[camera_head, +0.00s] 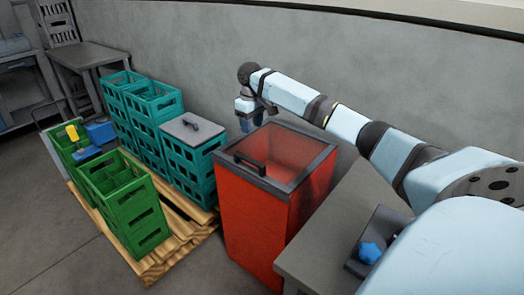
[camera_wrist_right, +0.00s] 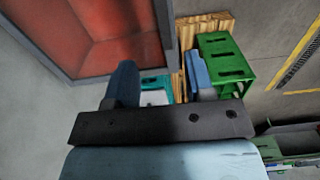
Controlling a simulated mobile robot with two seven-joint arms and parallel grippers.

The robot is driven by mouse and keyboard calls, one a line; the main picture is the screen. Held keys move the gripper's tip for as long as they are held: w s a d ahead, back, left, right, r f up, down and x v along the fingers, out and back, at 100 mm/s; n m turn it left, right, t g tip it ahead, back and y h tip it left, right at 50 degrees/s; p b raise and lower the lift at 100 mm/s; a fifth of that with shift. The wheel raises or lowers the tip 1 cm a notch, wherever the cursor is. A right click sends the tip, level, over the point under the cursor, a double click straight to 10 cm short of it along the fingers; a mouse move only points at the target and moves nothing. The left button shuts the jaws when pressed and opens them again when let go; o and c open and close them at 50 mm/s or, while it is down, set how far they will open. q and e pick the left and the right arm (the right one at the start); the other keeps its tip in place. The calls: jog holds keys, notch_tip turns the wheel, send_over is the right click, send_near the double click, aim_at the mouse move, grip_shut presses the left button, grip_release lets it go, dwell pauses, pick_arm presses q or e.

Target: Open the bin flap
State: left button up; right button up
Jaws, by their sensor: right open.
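The red bin (camera_head: 262,225) stands in the middle of the head view, with a dark frame around its top and a dark handle (camera_head: 248,163) on the near-left side of that frame. Its red inside shows through the frame; I cannot tell whether a clear flap covers it. The bin also shows at the upper left of the wrist view (camera_wrist_right: 95,30). My right gripper (camera_head: 246,124) hangs by the far-left corner of the bin, pointing down and apart from the handle. Its blue fingers are spread and empty in the wrist view (camera_wrist_right: 160,82). My left gripper is out of view.
Teal crates (camera_head: 187,165), one topped by a grey panel with a handle (camera_head: 192,127), and green crates (camera_head: 130,200) stand on a wooden pallet (camera_head: 160,262) left of the bin. A grey table (camera_head: 335,225) with a dark tray holding a blue knob (camera_head: 372,252) is at right. A wall stands behind.

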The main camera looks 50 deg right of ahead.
aim_at(252, 160)
notch_tip(252, 160, down, 14)
jog(key=shift+a+r+b, duration=0.1)
jog(key=shift+b, duration=1.15)
